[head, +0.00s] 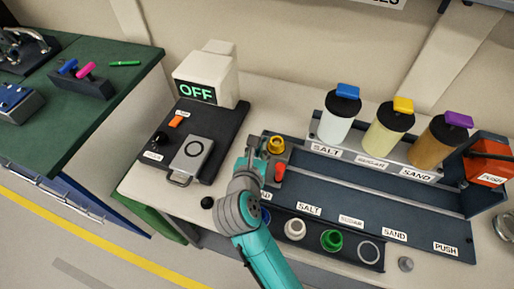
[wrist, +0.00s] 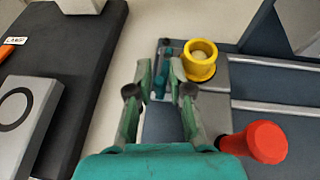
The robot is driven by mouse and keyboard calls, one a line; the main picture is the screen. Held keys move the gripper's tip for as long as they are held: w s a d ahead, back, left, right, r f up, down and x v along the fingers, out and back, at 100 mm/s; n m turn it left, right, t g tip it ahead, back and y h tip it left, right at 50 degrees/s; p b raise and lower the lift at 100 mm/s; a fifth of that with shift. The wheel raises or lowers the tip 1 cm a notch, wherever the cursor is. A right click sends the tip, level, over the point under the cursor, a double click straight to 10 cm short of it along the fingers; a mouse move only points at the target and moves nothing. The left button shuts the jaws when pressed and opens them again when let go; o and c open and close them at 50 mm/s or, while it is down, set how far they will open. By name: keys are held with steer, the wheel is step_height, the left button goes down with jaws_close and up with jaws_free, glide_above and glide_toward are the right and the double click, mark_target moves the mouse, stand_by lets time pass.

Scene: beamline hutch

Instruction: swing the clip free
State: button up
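My gripper (wrist: 160,72) is open, with its two fingertips apart, low over the left end of the dark rail unit. A small teal upright piece (wrist: 162,82), which looks like the clip, stands between the fingertips. I cannot tell whether either finger touches it. A yellow cup (wrist: 201,60) with pale contents sits just right of the fingertips, on a grey block. A red knob (wrist: 258,142) sticks out nearer, right of the fingers. In the head view my gripper (head: 257,150) partly hides this end of the rail, beside the yellow cup (head: 276,145) and red knob (head: 280,172).
Left is a black board (head: 217,135) with a grey box, an orange switch and an OFF display (head: 197,92). Right are lidded jars for salt, sugar and sand (head: 339,120) and a red PUSH block (head: 487,165). Cups stand in the front tray (head: 372,267).

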steer(key=shift+o, duration=0.5)
steer(key=v, duration=1.2)
steer(key=shift+s, duration=0.1)
